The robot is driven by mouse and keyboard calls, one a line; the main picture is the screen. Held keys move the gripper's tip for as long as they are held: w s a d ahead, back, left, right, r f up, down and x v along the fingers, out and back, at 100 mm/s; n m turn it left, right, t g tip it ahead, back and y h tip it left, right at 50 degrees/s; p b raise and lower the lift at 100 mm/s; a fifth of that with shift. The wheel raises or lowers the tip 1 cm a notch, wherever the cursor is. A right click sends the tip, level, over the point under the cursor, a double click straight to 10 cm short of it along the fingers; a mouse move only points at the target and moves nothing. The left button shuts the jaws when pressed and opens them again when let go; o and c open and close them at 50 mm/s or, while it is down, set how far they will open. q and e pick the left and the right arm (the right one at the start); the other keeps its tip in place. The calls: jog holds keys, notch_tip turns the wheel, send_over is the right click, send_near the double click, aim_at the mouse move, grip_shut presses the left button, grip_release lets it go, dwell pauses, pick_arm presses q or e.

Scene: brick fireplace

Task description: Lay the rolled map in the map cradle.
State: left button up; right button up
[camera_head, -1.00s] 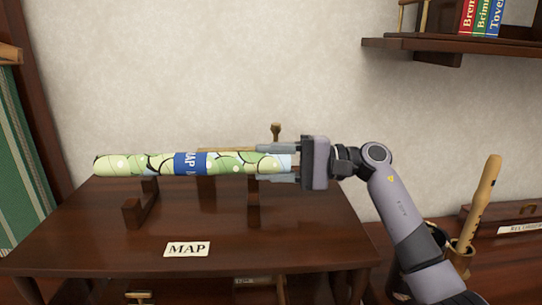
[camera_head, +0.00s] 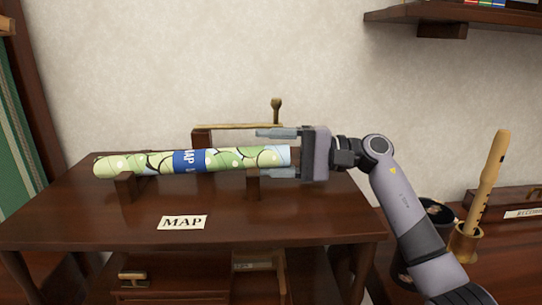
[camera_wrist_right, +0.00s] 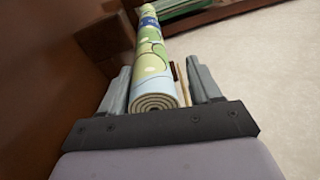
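The rolled map (camera_head: 240,158), green with a blue label band, lies level across the two dark wooden supports of the map cradle (camera_head: 126,188), behind the MAP card (camera_head: 183,223). Its right end sticks out past the right support. My right gripper (camera_head: 277,152) is open around that end, one finger above it and one below in the head view. The right wrist view shows the map's spiral end (camera_wrist_right: 154,103) between the spread fingers (camera_wrist_right: 162,88), with a gap on the right; contact on the left is unclear. My left gripper is out of view.
Behind the map, a thin wooden rod (camera_head: 240,126) with a knob rests on another dark stand, close to my upper finger. A flute (camera_head: 494,170) stands in a brass cup (camera_head: 464,243) at right. A shelf (camera_head: 450,14) hangs upper right.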

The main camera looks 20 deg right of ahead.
jog(key=shift+a+f, duration=0.1)
jog(key=shift+f, duration=0.65)
notch_tip(320, 180, up, 21)
jog(key=shift+r+p, duration=0.15)
jog(key=shift+p, duration=0.2)
jog(key=shift+s, duration=0.1)
dwell(0.5)
